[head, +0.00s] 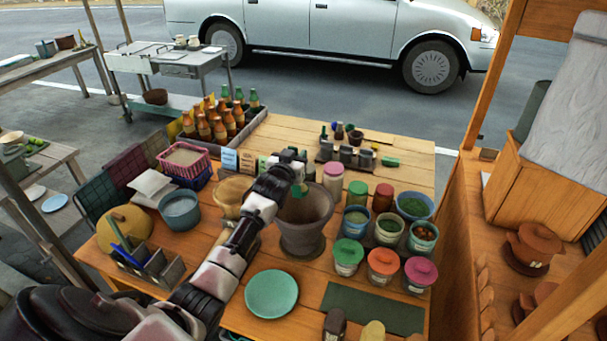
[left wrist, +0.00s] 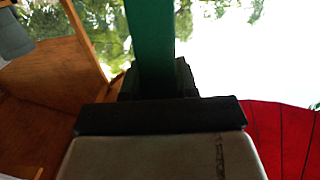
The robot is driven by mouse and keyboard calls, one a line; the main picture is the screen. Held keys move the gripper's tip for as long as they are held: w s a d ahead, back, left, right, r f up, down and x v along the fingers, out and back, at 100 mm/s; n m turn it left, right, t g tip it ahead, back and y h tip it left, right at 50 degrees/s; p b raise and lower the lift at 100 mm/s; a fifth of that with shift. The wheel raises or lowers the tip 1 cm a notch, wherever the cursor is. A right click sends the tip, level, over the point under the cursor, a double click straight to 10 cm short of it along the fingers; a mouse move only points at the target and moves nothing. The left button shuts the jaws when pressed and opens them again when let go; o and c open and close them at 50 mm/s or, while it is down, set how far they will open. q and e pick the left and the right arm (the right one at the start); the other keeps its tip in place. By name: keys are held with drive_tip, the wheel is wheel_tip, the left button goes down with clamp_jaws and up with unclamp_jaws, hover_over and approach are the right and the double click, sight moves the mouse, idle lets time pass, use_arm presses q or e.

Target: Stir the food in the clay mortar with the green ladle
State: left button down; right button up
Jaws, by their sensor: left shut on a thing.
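The clay mortar (head: 303,234) is a dark brown-grey pot standing upright on the wooden table. My left gripper (head: 296,165) is above its back left rim, with the arm reaching in from the lower left. In the left wrist view the gripper (left wrist: 160,88) is shut on the green ladle (left wrist: 150,40), whose flat handle runs up out of view. In the head view a small green part of the ladle (head: 299,190) shows below the gripper, at the mortar's mouth. The ladle's lower end and the food in the mortar cannot be made out. My right gripper is not seen.
Several lidded jars (head: 383,264) and bowls stand close to the mortar's right. A tan mortar (head: 232,193) stands to its left, partly behind my arm. A green plate (head: 271,294) lies in front. Bottles in a crate (head: 222,125) stand behind left.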

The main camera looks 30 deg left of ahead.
use_arm(q)
drive_tip(key=shift+d+f+m, duration=0.2)
drive_tip(key=shift+d+m, duration=0.1)
drive_tip(key=shift+d, duration=0.1)
drive_tip(key=w+d+f+m+y+b, duration=0.1)
drive_tip(key=w+d+f+m+b, duration=0.2)
drive_tip(key=d+f+m+b, duration=0.6)
drive_tip(key=shift+d+f+m+b, duration=0.2)
drive_tip(key=shift+d+m+b, duration=1.65)
drive_tip(key=shift+d, duration=0.25)
